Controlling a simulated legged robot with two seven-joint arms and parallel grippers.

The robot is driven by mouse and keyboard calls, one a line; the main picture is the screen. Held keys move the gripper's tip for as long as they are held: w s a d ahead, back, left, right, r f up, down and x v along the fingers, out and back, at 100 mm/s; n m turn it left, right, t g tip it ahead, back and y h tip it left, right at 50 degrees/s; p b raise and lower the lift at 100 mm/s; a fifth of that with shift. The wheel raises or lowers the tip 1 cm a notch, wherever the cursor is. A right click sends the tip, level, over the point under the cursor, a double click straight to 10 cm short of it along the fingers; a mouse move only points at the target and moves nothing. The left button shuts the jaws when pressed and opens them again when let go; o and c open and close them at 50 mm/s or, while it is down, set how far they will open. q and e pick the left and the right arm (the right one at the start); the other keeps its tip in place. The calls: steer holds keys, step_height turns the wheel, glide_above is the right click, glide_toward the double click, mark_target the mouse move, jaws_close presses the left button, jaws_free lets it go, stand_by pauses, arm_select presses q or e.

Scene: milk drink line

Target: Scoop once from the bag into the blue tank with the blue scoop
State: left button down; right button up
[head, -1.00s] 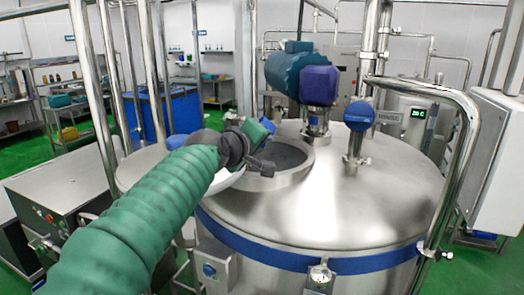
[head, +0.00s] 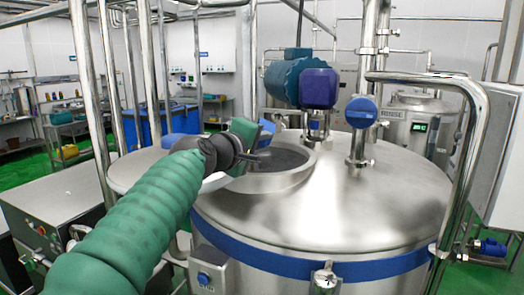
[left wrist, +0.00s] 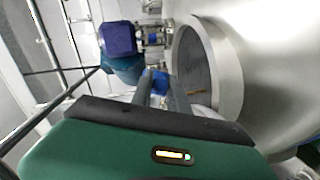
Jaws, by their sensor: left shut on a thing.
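The large steel tank with a blue band (head: 330,267) fills the middle and right of the head view. Its round hatch opening (head: 283,160) faces up, and the opening's rim also shows in the left wrist view (left wrist: 232,75). My left gripper (head: 254,155) is over the near left side of this opening. It is shut on a small blue thing, seen between the fingers in the left wrist view (left wrist: 160,82); this looks like the blue scoop's handle. The scoop's bowl and its contents cannot be made out. The bag is not seen. My right gripper is out of view.
A teal and blue motor (head: 300,82) stands above the tank just behind the opening. Steel posts (head: 90,90) rise at the left, and a bent steel rail (head: 465,150) runs at the right. A steel control box (head: 60,215) stands at the lower left.

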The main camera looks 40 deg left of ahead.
arm_select(q)
steer(key=shift+s+f+n+b, duration=0.1)
steer(key=shift+f+n+b, duration=0.25)
steer(key=shift+b, duration=0.5)
steer(key=n+t+b, duration=0.1)
steer(key=b, duration=0.1)
steer(key=n+t+b, duration=0.1)
steer(key=n+b, duration=0.1)
steer(key=b, duration=0.1)
steer(key=n+b, duration=0.1)
steer(key=b, duration=0.2)
steer(key=shift+f+n+t, duration=0.25)
steer(key=shift+f+t, duration=0.05)
steer(key=shift+t, duration=0.1)
steer(key=shift+n+b, duration=0.5)
steer(key=shift+b, duration=0.35)
steer(key=shift+r, duration=0.1)
steer(key=shift+r, duration=0.1)
stand_by(0.3)
